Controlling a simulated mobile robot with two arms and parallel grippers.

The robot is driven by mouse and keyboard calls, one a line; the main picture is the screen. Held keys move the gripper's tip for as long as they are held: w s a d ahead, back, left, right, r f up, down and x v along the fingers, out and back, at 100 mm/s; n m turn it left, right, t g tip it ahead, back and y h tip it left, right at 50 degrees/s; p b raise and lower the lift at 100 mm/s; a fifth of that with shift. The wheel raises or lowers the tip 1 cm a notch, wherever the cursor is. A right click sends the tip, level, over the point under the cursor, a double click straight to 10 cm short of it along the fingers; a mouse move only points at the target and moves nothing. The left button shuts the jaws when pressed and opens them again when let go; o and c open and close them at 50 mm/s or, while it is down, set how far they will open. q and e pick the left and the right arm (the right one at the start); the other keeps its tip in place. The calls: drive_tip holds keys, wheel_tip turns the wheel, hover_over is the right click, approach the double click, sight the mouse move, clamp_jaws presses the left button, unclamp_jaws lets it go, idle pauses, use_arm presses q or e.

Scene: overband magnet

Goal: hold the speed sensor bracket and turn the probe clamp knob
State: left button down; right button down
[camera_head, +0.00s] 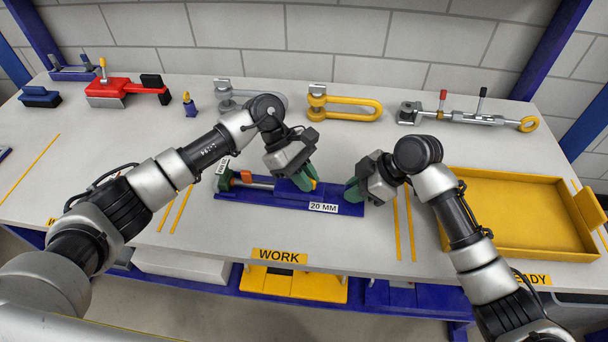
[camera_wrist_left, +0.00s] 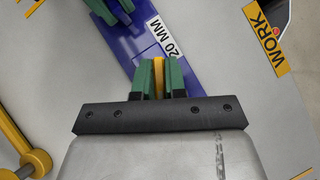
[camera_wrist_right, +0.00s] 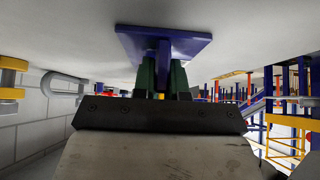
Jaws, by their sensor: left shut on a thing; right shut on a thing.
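The speed sensor bracket (camera_head: 265,200) is a long blue plate with a "20 MM" label, lying on the bench. A grey rod, apparently the probe (camera_head: 262,183), lies along its left part, with orange and green pieces at its end. My left gripper (camera_wrist_left: 159,75) is shut on a yellow piece, apparently the probe clamp knob (camera_wrist_left: 159,72); its green fingers mostly hide it. In the head view my left gripper (camera_head: 306,180) is over the plate's middle. My right gripper (camera_head: 353,189) is shut on the bracket's upright blue tab (camera_wrist_right: 164,60) at the plate's right end.
A yellow tray (camera_head: 510,246) stands at the right. A red clamp (camera_head: 118,90), grey and yellow shackles (camera_head: 345,106) and a turnbuckle (camera_head: 470,117) lie along the back. The bench in front of the bracket, by the WORK label (camera_head: 279,256), is clear.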

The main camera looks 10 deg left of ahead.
use_arm(q)
drive_tip(key=shift+m+g+y, duration=0.6)
drive_tip(key=shift+m+g, duration=0.2)
drive_tip(key=shift+m, duration=0.6)
drive_tip(key=shift+m+g+y, duration=0.4)
drive_tip(key=shift+m, duration=0.4)
drive_tip(key=c, duration=1.6)
unclamp_jaws()
drive_tip(key=o, duration=0.5)
drive_tip(key=w+a+r, duration=0.2)
drive_tip(key=w+r, duration=0.1)
drive_tip(key=r, duration=0.5)
drive_tip(key=w+a+r, duration=0.2)
drive_tip(key=w+r, duration=0.1)
drive_tip(key=r, duration=0.6)
drive_tip(key=shift+a, duration=0.3)
